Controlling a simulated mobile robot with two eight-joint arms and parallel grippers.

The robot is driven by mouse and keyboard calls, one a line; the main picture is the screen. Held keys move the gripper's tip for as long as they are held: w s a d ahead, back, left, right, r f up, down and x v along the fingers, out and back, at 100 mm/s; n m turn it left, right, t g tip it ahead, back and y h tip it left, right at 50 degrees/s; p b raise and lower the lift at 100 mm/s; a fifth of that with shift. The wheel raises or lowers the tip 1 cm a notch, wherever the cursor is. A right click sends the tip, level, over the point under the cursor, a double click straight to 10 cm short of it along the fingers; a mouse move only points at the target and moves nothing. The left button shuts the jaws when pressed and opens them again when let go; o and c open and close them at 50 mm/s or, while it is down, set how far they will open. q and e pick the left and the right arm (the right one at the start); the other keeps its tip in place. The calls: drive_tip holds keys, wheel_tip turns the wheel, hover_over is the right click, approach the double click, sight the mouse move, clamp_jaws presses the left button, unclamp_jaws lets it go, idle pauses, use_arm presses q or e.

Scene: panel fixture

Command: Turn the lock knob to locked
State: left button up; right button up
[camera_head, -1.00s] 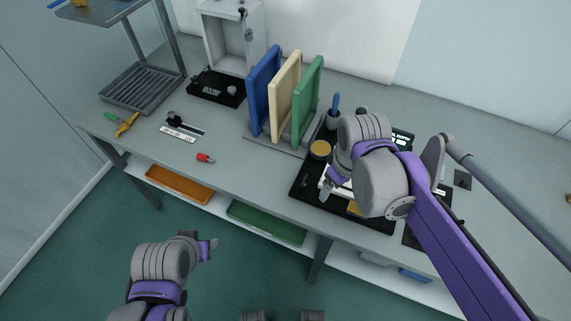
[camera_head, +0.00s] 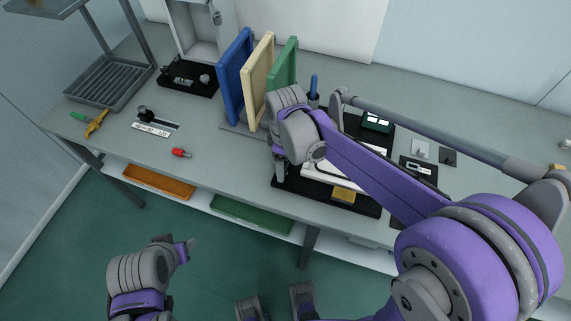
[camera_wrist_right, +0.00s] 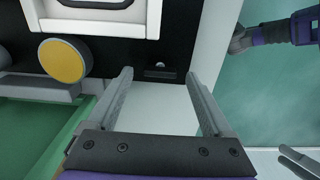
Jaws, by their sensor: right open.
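I cannot tell for sure which part is the lock knob. A black panel (camera_head: 176,84) at the back left carries a small grey round knob (camera_head: 204,78). A black knob (camera_head: 142,110) stands by a slotted, labelled strip (camera_head: 151,129) nearer the front edge. My right gripper (camera_head: 279,172) is over the left side of a black tray, away from both knobs.
Blue, cream and green upright boards (camera_head: 235,80) stand between the black panel and my right arm. An open white cabinet (camera_head: 190,35) is behind the panel. A red piece (camera_head: 181,152) and a yellow-green tool (camera_head: 97,122) lie on the bench (camera_head: 215,165). The black tray (camera_head: 362,205) is under my right arm.

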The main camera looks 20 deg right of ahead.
drive_tip(key=shift+f, duration=0.6)
clamp_jaws()
